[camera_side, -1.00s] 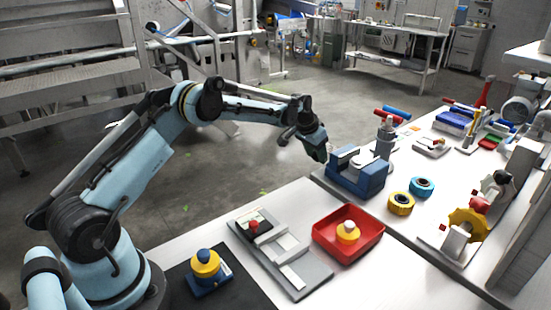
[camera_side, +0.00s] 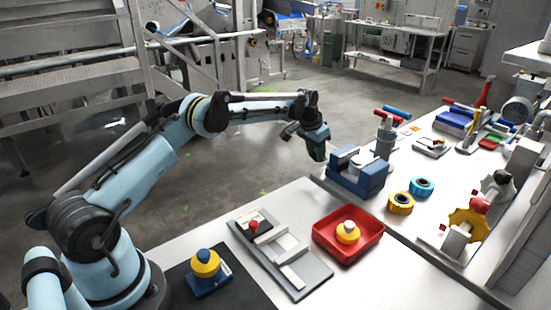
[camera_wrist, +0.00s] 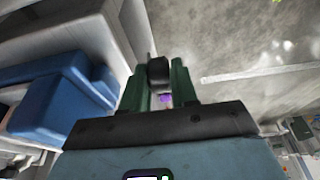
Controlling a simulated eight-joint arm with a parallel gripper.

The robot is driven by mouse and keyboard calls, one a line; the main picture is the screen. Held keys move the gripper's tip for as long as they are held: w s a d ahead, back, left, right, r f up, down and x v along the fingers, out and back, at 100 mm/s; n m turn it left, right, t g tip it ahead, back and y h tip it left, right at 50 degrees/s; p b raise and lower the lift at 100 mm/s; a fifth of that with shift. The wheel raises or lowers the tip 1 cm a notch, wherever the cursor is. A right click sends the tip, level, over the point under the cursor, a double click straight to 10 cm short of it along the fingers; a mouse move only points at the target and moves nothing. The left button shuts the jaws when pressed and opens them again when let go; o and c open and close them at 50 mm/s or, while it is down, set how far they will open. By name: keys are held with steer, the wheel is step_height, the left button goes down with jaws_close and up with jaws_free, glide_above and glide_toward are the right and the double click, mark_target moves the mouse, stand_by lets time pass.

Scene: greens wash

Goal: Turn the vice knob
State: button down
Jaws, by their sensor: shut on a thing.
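The blue vice (camera_side: 358,172) stands near the left edge of the far table, with pale jaws on top. It also shows large at the left of the wrist view (camera_wrist: 60,100). The vice knob (camera_wrist: 159,72) is a small dark cylinder between the green fingers of my gripper (camera_wrist: 160,85). My gripper, which also shows in the side view (camera_side: 318,152), points down at the left end of the vice and is shut on the knob. In the side view the knob is hidden by the gripper.
A red tray (camera_side: 325,240) with a yellow knobbed piece stands on the near table. A yellow ring (camera_side: 400,204) and a blue ring (camera_side: 422,187) lie right of the vice. A grey cylinder (camera_side: 384,140) stands behind the vice. Open floor lies left of it.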

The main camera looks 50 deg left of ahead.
steer(key=c, duration=1)
jaws_free()
steer(key=shift+o, duration=0.2)
steer(key=v, duration=1.2)
steer(key=shift+r, duration=0.1)
